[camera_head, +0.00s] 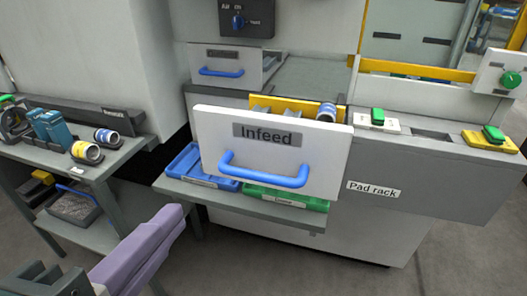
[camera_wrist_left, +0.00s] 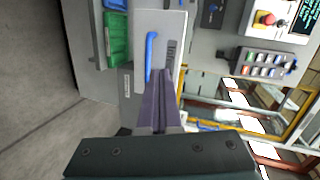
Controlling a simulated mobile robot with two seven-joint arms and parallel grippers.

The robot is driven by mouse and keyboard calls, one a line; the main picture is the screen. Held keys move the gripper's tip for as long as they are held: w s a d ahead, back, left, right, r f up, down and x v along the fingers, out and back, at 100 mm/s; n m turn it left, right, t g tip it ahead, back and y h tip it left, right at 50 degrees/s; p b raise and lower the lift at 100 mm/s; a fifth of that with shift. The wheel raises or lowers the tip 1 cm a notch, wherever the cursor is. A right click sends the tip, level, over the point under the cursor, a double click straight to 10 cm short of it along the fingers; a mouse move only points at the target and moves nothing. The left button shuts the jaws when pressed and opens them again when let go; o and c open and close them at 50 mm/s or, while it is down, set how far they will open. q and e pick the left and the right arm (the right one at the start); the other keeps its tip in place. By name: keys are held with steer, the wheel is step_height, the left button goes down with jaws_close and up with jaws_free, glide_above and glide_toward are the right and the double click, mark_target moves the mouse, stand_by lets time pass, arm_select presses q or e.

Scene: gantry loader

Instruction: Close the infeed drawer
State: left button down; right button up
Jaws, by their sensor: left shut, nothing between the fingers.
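The infeed drawer (camera_head: 313,140) stands pulled out from the machine, its white front labelled "Infeed". Its blue handle (camera_head: 262,176) runs across the lower front. Inside it, a yellow edge, grey dividers and a can (camera_head: 327,112) show over the front. My left gripper (camera_head: 177,212) is in the lower left of the head view, lilac fingers together and empty, short of the drawer and lower left of the handle. In the left wrist view my fingers (camera_wrist_left: 161,78) point toward the drawer front (camera_wrist_left: 175,22) and the handle (camera_wrist_left: 152,52). My right gripper is not in view.
Below the drawer, a shelf (camera_head: 255,208) holds a blue tray (camera_head: 185,162) and a green tray (camera_head: 300,198). A smaller closed drawer (camera_head: 224,66) is above. The pad rack (camera_head: 430,180) is at right. A side table (camera_head: 118,160) with cans stands left.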

arm_select(q)
step_height(320, 180, down, 4)
steer(key=d+f+m+h+b, duration=0.1)
steer(key=d+m+h+b, duration=0.1)
steer(key=b, duration=0.1)
steer(key=m, duration=0.1)
glide_toward(261, 179)
steer(key=shift+t, duration=0.3)
steer(key=x, duration=0.4)
steer(key=b+x, duration=0.1)
steer(key=x, duration=0.1)
steer(key=shift+w+d+f, duration=0.15)
steer(key=shift+w+f, duration=0.15)
steer(key=shift+f, duration=0.05)
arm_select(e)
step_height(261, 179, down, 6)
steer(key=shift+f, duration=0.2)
